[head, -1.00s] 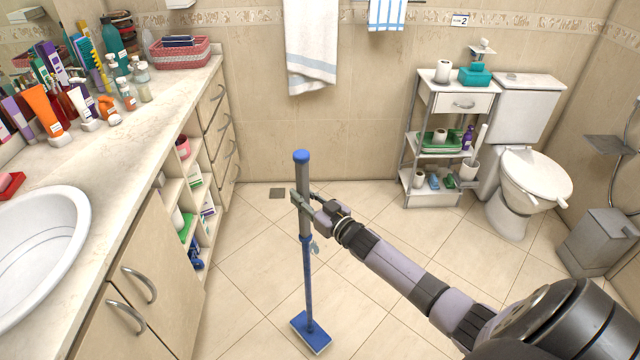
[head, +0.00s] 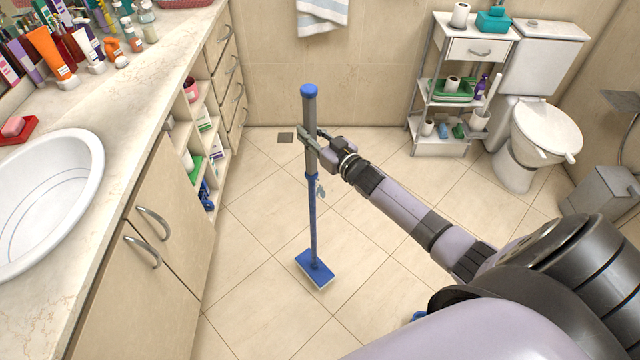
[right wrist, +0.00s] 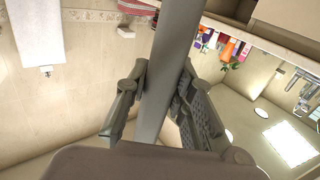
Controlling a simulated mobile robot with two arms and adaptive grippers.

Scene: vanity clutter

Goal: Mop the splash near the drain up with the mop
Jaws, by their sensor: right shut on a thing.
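The mop (head: 313,215) stands nearly upright in the head view, with a grey upper handle, blue lower pole and flat blue head (head: 315,268) at floor level. I cannot tell whether the head touches the tiles. My right gripper (head: 310,146) is shut on the grey handle below its blue cap. The right wrist view shows the grey handle (right wrist: 165,75) between both fingers. The drain (head: 286,137) is a small dark square in the floor near the back wall, behind and left of the mop. My left gripper is not in view.
A vanity counter (head: 130,120) with a sink (head: 45,200) and open shelves runs along the left. A shelf rack (head: 443,92), toilet (head: 540,135) and grey bin (head: 603,185) stand at the back right. A blue thing (head: 418,316) shows partly behind my arm.

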